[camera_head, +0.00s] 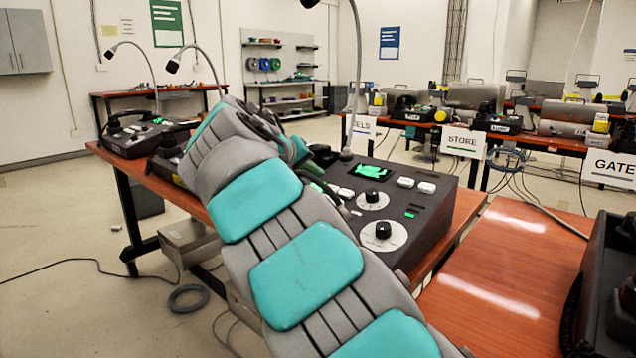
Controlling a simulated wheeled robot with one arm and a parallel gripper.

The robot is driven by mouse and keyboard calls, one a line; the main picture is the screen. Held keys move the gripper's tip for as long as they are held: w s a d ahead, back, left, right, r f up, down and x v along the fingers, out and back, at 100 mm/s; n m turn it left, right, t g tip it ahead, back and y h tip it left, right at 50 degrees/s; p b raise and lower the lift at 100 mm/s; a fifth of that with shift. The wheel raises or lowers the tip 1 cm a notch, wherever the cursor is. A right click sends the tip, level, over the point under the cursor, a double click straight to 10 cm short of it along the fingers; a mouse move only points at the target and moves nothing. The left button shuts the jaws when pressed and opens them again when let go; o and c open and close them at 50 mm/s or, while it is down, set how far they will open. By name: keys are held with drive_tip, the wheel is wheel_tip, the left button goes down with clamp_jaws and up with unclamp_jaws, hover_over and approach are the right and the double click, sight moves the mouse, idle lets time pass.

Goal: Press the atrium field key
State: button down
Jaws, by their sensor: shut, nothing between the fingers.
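A dark grey desk console (425,217) stands on the wooden table, behind and to the right of my arm. It has a lit green screen (370,172), several pale keys (405,182), two round dials with black knobs (382,231) and a gooseneck microphone (347,152). My grey and teal arm crosses the middle of the view and covers the console's left part. I cannot read any "atrium" label or key lettering on it. My arm bends down behind its own links towards the console's left side. My gripper is hidden there, so contact with a key cannot be seen.
Another desk phone (137,134) stands at the table's far left. A dark unit (612,285) stands at the right edge, beside bare tabletop (505,265). The back benches carry phones and signs reading STORE (463,141) and GATE (612,168). A cable (65,263) lies on the floor.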

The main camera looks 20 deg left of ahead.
drive_tip(key=r+p, duration=0.1)
drive_tip(key=r, duration=0.1)
drive_tip(key=s+r+p, duration=0.1)
drive_tip(key=r+p, duration=0.2)
drive_tip(key=shift+s+a+r, duration=0.2)
drive_tip(key=shift+a+r, duration=0.05)
drive_tip(key=shift+r, duration=0.05)
